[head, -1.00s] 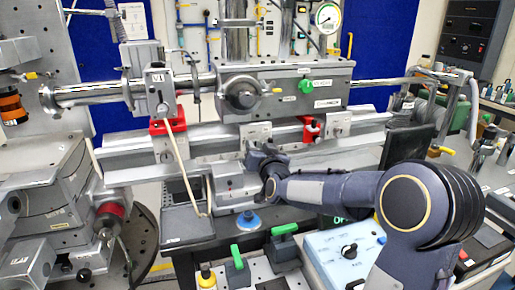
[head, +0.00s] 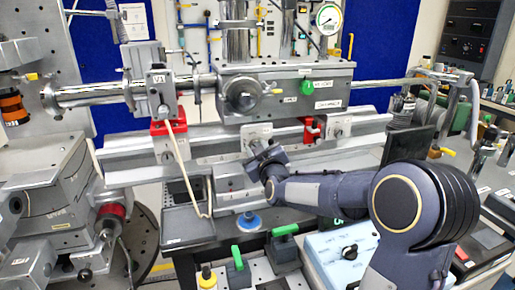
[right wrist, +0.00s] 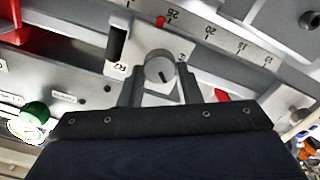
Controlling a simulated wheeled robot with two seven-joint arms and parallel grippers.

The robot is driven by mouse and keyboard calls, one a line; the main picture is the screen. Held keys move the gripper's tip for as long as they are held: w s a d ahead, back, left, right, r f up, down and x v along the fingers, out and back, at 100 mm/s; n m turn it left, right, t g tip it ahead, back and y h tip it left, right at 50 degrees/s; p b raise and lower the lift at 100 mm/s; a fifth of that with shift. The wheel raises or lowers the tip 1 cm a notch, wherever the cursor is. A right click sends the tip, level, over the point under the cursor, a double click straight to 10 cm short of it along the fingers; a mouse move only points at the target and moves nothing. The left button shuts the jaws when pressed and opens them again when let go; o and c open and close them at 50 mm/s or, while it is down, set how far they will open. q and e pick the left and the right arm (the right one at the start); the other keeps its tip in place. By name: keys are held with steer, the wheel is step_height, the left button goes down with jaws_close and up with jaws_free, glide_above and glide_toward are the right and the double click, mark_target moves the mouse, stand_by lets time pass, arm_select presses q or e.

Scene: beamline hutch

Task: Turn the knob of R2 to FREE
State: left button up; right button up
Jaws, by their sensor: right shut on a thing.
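The R2 plate (right wrist: 120,70) shows in the right wrist view, with its round grey knob (right wrist: 160,66) between my gripper's fingers. The knob has a short dark mark on its face; the plate's position lettering is too small to read. My right gripper (right wrist: 159,88) is shut on this knob, one finger on each side. In the head view, my right gripper (head: 257,151) reaches the front of the rail just below the pale plate (head: 257,131), and hides most of the knob. My left gripper is in neither current view.
A numbered scale (right wrist: 225,42) runs along the rail beside the plate. Red clamps (head: 168,127) (head: 311,130) sit to either side. A stage with a green knob (head: 306,87) stands above. A blue control box (head: 340,245) and green-handled parts (head: 236,257) lie below.

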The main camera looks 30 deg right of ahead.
steer(key=n+p, duration=0.1)
steer(key=n, duration=0.4)
steer(key=shift+a+n, duration=0.15)
steer(key=shift+n, duration=0.15)
steer(key=shift+f+n+p, duration=0.2)
steer(key=shift+n+p, duration=0.2)
steer(key=shift+n, duration=1.3)
steer(key=o, duration=0.7)
steer(key=v, duration=0.7)
steer(key=shift+s, duration=0.4)
steer(key=shift+a, duration=0.1)
